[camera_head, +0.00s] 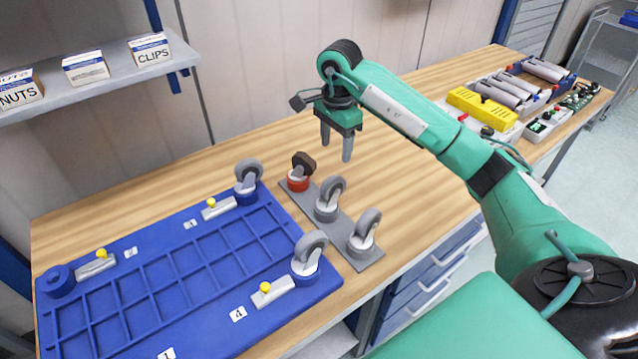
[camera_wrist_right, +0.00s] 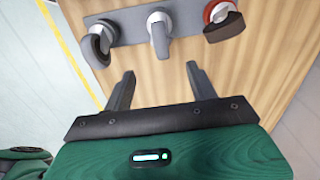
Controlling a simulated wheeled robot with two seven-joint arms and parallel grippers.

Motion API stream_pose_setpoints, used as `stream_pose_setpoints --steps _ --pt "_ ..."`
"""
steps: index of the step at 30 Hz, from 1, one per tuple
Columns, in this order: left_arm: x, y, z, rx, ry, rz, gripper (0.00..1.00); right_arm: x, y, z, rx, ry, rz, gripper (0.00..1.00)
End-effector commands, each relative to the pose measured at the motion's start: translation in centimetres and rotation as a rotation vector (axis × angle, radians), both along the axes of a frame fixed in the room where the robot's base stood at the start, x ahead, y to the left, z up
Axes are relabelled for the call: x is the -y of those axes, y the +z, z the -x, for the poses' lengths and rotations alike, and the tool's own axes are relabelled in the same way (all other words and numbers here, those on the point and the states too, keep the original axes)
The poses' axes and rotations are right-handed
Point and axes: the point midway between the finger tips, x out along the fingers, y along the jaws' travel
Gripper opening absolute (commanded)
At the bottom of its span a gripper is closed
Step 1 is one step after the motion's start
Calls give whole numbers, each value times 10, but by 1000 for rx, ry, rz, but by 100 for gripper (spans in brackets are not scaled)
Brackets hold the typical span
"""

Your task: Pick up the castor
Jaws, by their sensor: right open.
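Three castors stand in a row on a grey strip (camera_head: 357,257). The far one (camera_head: 300,172) has a dark brown wheel and a red base. The middle castor (camera_head: 329,199) and the near castor (camera_head: 364,233) have grey wheels. In the right wrist view the red-based castor (camera_wrist_right: 222,20) is at the right, the middle castor (camera_wrist_right: 159,34) in the centre and the near castor (camera_wrist_right: 99,42) at the left. My right gripper (camera_head: 336,151) is open and empty above the table, just beyond the row and apart from it; its fingers (camera_wrist_right: 160,83) also show in the wrist view. My left gripper is not in view.
A blue tray (camera_head: 180,267) with two castors mounted on its right corners (camera_head: 248,182) (camera_head: 309,255) lies left of the strip. Cylinders, a yellow box (camera_head: 483,105) and circuit parts fill the far right end. The wooden table (camera_head: 420,190) between is clear. A shelf (camera_head: 95,83) overhangs at upper left.

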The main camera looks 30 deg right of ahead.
Motion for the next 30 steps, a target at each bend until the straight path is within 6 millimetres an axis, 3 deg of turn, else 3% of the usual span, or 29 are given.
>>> stream_pose_setpoints --steps 5,14,18,25,30 --pt "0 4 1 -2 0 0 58 1 -11 1 -6 0 5 58" --pt "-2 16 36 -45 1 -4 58 0 -62 1 -6 -1 3 58" --pt "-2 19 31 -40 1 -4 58 -1 -79 1 -4 0 1 58" --pt "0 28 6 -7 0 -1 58 -3 -91 0 -4 0 1 58" --pt "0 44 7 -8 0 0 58 -10 -111 0 -6 0 0 58"
